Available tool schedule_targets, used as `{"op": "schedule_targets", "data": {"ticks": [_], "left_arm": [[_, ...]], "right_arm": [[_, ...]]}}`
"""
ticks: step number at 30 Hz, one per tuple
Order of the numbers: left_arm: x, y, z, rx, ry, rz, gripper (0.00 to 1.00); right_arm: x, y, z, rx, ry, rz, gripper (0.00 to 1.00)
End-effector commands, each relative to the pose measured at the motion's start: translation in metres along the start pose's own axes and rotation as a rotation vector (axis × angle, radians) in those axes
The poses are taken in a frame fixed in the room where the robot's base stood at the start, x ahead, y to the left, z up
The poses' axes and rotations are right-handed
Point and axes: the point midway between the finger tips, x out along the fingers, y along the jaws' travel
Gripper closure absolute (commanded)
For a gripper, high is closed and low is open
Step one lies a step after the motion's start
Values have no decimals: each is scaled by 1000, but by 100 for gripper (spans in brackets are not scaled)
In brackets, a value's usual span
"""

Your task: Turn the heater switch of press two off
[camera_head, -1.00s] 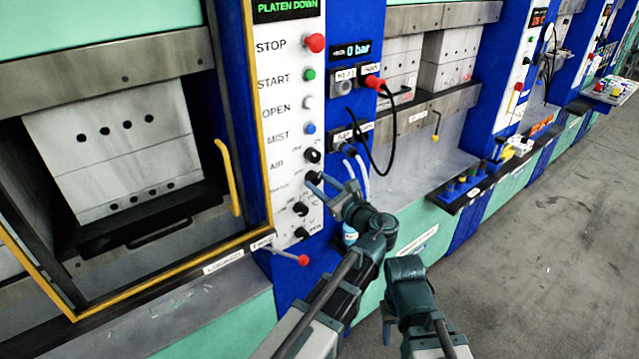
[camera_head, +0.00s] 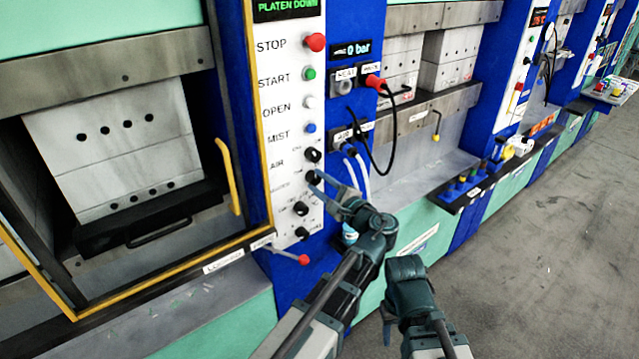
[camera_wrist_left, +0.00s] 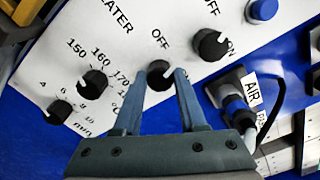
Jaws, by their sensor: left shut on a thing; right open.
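The knob's pointer direction is hard to read between the fingers. My right gripper (camera_head: 388,326) is low at the right, apart from the panel, its fingers barely visible.
A temperature dial (camera_wrist_left: 93,84) and another knob (camera_wrist_left: 59,111) lie left of the heater knob; a further knob (camera_wrist_left: 212,45) lies right. A red-tipped lever (camera_head: 303,260) juts out below the panel. Hoses (camera_head: 362,172) hang right of it. The grey floor (camera_head: 540,250) is clear.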

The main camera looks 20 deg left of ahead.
Motion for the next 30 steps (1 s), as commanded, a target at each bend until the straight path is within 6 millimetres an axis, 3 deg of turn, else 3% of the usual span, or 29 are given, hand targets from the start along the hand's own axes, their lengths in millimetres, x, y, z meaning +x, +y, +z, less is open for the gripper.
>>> {"op": "schedule_targets", "data": {"ticks": [12,30], "left_arm": [[0,2,0,-219,0,3,100],[-1,2,0,-270,0,4,100]], "right_arm": [[1,0,0,0,0,0,50],[1,0,0,0,0,0,50]]}}
